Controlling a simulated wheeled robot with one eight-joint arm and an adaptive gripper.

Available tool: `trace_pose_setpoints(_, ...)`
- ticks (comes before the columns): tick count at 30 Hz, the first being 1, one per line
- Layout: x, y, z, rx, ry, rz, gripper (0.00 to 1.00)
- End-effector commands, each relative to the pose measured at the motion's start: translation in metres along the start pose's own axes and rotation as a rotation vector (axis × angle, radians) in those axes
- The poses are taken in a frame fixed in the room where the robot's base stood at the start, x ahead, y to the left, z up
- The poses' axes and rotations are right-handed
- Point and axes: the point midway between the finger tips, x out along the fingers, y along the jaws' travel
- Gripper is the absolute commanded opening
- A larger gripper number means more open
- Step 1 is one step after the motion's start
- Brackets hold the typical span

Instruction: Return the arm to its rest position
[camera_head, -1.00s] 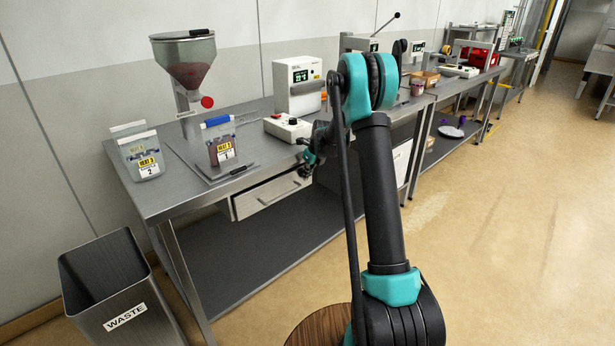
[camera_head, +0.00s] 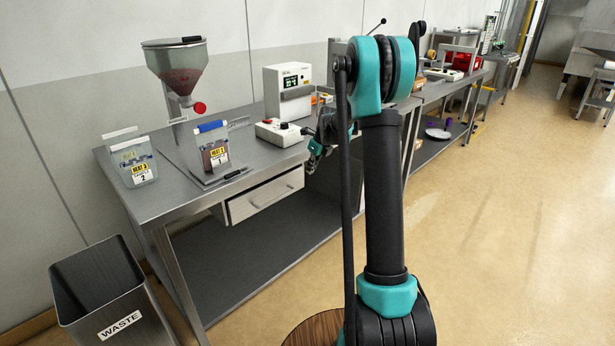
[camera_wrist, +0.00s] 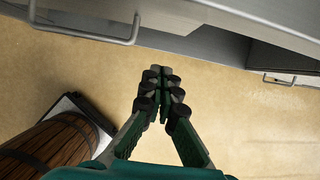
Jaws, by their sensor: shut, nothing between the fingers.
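My arm rises from the lower right of the head view, bent at the teal elbow, with its forearm reaching away behind the elbow. My gripper (camera_wrist: 161,92) shows in the wrist view with its black fingertips together and nothing between them. It hangs over the bare floor, in front of the bench. In the head view only part of my gripper (camera_head: 312,160) shows, beside the bench's front edge; the elbow and upper arm hide much of the wrist.
The steel bench (camera_head: 150,205) carries two pouches, a hopper (camera_head: 178,65) and a white device (camera_head: 290,90). Its drawer (camera_head: 262,195) has a handle, which also shows in the wrist view (camera_wrist: 85,38). A waste bin (camera_head: 110,300) stands at left. The floor at right is clear.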

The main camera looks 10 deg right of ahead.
Motion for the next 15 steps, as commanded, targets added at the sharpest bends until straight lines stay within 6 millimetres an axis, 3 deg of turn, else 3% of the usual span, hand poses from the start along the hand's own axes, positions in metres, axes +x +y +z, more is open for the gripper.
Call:
trace_pose_setpoints(8, -0.023, 0.009, -0.009, -0.08, 0.003, -0.006, 0.0)
trace_pose_setpoints(11, -0.037, 0.026, -0.026, -0.24, 0.011, -0.018, 0.0)
trace_pose_setpoints(15, -0.061, 0.059, -0.064, -0.566, 0.033, -0.039, 0.0)
